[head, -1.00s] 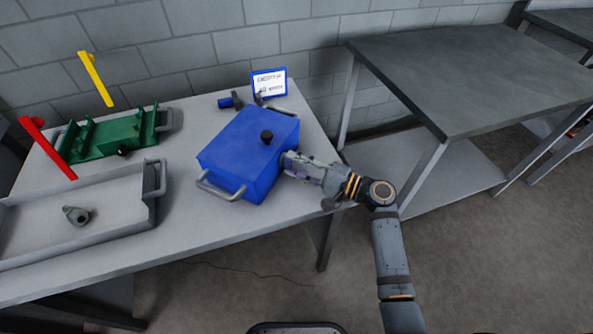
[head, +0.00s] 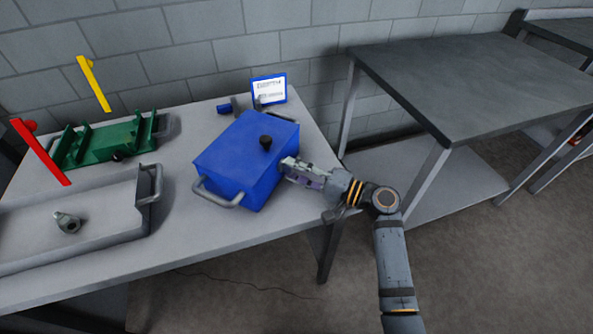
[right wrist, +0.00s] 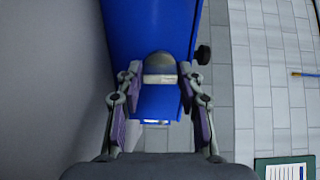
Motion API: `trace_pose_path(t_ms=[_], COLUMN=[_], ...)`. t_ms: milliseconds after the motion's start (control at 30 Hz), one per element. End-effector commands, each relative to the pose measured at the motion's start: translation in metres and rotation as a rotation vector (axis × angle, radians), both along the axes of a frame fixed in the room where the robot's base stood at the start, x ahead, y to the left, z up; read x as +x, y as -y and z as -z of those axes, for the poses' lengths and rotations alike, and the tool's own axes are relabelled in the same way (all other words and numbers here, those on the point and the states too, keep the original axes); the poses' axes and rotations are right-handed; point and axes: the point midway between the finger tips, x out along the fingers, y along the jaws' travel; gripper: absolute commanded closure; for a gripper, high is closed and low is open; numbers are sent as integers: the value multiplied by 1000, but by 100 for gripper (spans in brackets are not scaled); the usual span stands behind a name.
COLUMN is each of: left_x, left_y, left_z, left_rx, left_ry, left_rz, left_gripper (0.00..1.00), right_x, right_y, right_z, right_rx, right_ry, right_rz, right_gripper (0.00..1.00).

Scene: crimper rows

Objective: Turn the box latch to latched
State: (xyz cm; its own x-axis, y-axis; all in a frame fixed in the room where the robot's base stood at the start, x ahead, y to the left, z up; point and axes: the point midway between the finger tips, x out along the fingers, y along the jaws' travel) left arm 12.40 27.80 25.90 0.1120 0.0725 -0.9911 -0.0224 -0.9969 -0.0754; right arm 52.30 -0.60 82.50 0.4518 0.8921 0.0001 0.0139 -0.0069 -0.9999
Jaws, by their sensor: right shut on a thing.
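The blue box (head: 235,155) stands closed on the grey table, with a black knob (head: 266,142) on its lid and a grey handle on its near side. My right gripper (head: 288,167) is at the box's right side, level with its upper part. In the right wrist view, the gripper (right wrist: 159,77) is shut on a rounded dark and light grey part, which looks like the box latch (right wrist: 160,66), against the blue wall. The fingers partly cover the latch, and its marking is too small to read. My left gripper is out of view.
A grey tray (head: 148,205) holding a small grey part (head: 67,222) stands at left. Behind it is a green fixture (head: 105,140) near red and yellow bars. A blue-framed sign (head: 269,88) stands behind the box. Another table (head: 470,80) is at right, across a floor gap.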

Motion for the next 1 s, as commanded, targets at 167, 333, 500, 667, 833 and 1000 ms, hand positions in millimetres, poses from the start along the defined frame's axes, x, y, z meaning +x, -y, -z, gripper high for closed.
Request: trace_pose_path(t_ms=[167,333,500,667,833,1000], left_x=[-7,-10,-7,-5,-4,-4], left_y=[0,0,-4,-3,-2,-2], left_z=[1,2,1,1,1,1], left_rx=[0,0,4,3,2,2], left_ry=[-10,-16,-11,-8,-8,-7], left_rz=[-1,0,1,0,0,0], left_gripper=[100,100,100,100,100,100], right_x=[0,0,0,-9,-28,-44], right_y=[0,0,1,18,55,85], right_z=[1,1,1,2,3,2], right_rx=[-2,-1,-1,-6,-10,-9], right_ry=[-1,0,0,-2,-3,-3], right_rz=[-1,0,0,1,-1,-2], right_gripper=[45,40,40,40,40,40])
